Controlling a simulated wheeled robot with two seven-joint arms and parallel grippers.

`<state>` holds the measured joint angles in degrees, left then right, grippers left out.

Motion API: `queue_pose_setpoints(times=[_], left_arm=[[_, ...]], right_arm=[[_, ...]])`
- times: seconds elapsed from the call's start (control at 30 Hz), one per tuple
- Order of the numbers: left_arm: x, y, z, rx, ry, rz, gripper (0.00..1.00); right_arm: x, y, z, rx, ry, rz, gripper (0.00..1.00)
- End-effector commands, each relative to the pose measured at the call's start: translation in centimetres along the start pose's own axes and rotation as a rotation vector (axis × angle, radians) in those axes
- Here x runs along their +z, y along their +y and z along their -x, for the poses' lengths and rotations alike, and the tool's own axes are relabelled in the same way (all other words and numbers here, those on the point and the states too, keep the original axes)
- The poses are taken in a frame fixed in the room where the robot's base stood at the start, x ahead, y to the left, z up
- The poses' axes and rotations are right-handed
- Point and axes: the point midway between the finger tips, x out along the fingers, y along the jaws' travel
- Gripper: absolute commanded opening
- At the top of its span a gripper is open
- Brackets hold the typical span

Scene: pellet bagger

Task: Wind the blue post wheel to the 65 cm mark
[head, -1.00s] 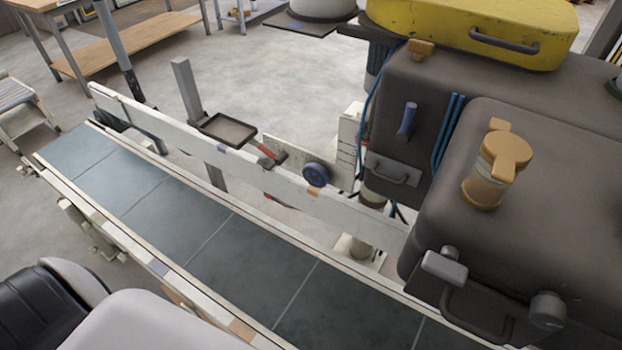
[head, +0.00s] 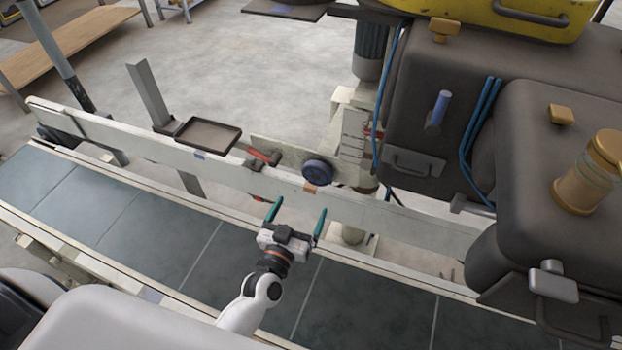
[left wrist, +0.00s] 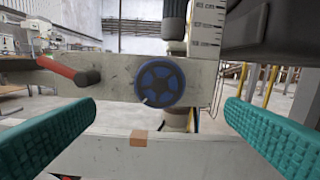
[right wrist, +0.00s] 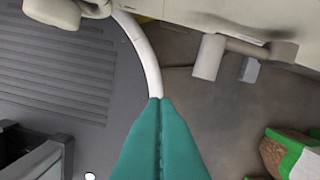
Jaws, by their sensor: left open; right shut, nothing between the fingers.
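The blue post wheel (head: 317,172) is mounted on a pale plate behind the conveyor's side rail. In the left wrist view the wheel (left wrist: 160,83) faces me, with a small pale knob at its lower left. The scale (head: 353,135) stands right of the wheel; part of it shows in the left wrist view (left wrist: 207,20), its marks too small to read surely. My left gripper (head: 297,216) is open and empty over the belt, in front of the wheel and apart from it. My right gripper (right wrist: 158,105) is shut and empty, away from the wheel; it is outside the head view.
A red-handled lever (head: 264,157) sits just left of the wheel. The conveyor rail (head: 225,178) runs between my left gripper and the wheel. A small dark tray (head: 208,134) stands further left. The grey machine housing (head: 480,90), with blue hoses, bounds the right side.

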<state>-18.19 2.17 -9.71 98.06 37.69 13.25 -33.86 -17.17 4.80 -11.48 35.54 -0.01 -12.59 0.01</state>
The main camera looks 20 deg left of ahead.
Motion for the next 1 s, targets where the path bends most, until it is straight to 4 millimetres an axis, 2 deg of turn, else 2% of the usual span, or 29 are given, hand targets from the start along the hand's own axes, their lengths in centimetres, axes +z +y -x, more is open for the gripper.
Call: queue_pose_setpoints(times=[0.03,0.3,0.5,0.67,0.9,0.93,1.0], left_arm=[[0.2,0.0,-1.1,0.0,-0.003,-0.001,0.94],[0.1,0.0,-6.6,-0.001,0.0,0.0,0.94],[0.0,-0.1,-9.2,-0.002,0.001,0.0,0.94],[-0.1,-0.1,-9.9,-0.002,0.002,0.0,0.94],[-0.1,-0.1,-10.0,-0.002,0.003,0.0,0.94],[-0.1,-0.1,-10.0,-0.002,0.003,0.0,0.92],[-0.1,-0.1,-10.0,-0.002,0.003,0.0,0.81]], right_arm=[[-0.1,-0.3,0.2,-0.003,0.002,0.0,0.0],[-0.2,-0.5,0.4,-0.006,0.003,0.0,0.0],[0.0,0.2,0.4,0.003,0.001,-0.004,0.0],[0.1,0.9,0.4,0.011,0.0,-0.006,0.0],[0.1,0.9,0.4,0.011,0.0,-0.004,0.0],[0.1,0.8,0.4,0.01,0.0,-0.004,0.0],[0.1,0.7,0.4,0.009,0.0,-0.003,0.0]])
